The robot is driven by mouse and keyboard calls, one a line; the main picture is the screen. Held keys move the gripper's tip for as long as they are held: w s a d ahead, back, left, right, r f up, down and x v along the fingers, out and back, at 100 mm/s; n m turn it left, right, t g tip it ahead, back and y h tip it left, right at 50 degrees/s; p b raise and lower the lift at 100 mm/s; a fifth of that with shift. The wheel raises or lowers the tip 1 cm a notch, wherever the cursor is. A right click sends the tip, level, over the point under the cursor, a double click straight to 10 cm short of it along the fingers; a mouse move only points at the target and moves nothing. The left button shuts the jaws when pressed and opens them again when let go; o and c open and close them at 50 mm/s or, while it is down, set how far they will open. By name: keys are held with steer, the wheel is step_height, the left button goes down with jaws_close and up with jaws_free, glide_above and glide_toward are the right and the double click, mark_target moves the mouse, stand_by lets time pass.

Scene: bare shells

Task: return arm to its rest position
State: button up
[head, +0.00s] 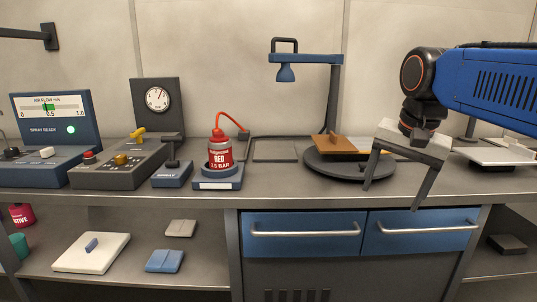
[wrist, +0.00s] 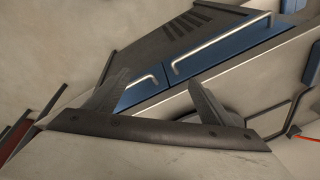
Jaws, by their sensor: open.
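My gripper (head: 391,184) hangs from the blue arm at the right of the head view, in front of the grey bench. Its two grey fingers are spread wide with nothing between them. In the wrist view my gripper (wrist: 160,95) also shows its fingers apart and empty, with the blue drawer fronts beyond. The dark round turntable (head: 340,168) with a brown block (head: 335,145) on it is behind and to the left of the fingers. In the head view the near finger hangs in front of the bench's front edge.
The bench (head: 280,190) carries a red bottle (head: 220,154) in a blue holder, a control box (head: 118,166), a gauge (head: 157,99) and a lamp-like stand (head: 333,95). Blue drawers (head: 302,234) with bar handles are below. A left shelf holds a white board (head: 92,260).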

steer(key=s+d+f+n+t, duration=0.1)
steer(key=s+f+n, duration=0.2)
steer(key=s+f, duration=0.4)
steer(key=s+d+f+n+t, duration=0.1)
steer(key=s+f+n, duration=0.3)
steer(key=f, duration=0.9)
steer(key=s, duration=0.3)
steer(key=shift+s+f, duration=0.2)
steer(key=shift+f, duration=0.1)
